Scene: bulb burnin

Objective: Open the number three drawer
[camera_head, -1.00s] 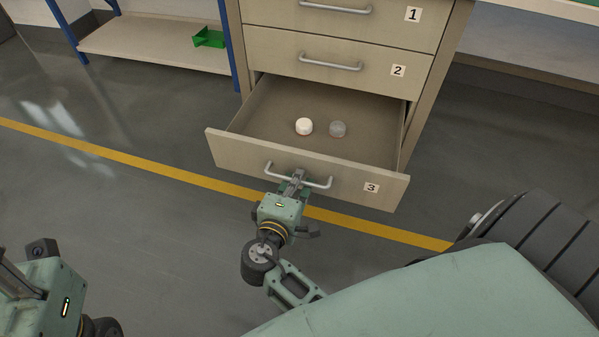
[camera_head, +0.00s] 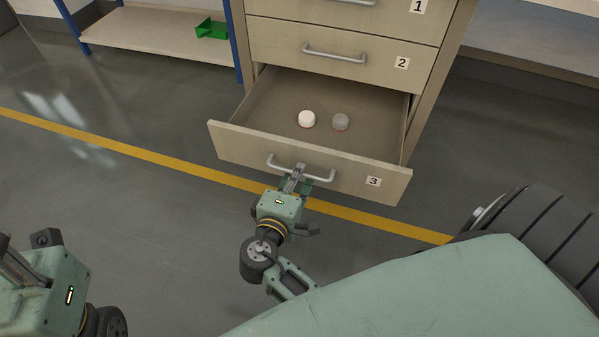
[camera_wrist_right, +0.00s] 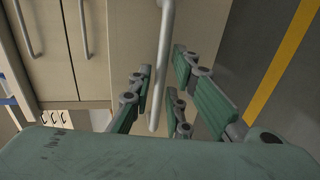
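The number three drawer (camera_head: 235,142) is the lowest in the beige cabinet and stands pulled well out. Its label 3 (camera_head: 373,181) is on the right of its front. My right gripper (camera_head: 295,178) is at the drawer's grey bar handle (camera_head: 326,177). In the right wrist view the handle (camera_wrist_right: 165,45) passes between the fingers of the right gripper (camera_wrist_right: 162,88), with small gaps on both sides, so the fingers look open around it. My left gripper (camera_head: 20,258) is at the lower left, partly cut off, away from the cabinet. Its fingertips are not clear.
A white round item (camera_head: 307,119) and a grey one (camera_head: 340,122) lie inside the drawer. Drawer two (camera_head: 280,40) above is shut. A shelf (camera_head: 150,35) with a green bin (camera_head: 212,29) stands at the left. The floor left of the drawer is clear.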

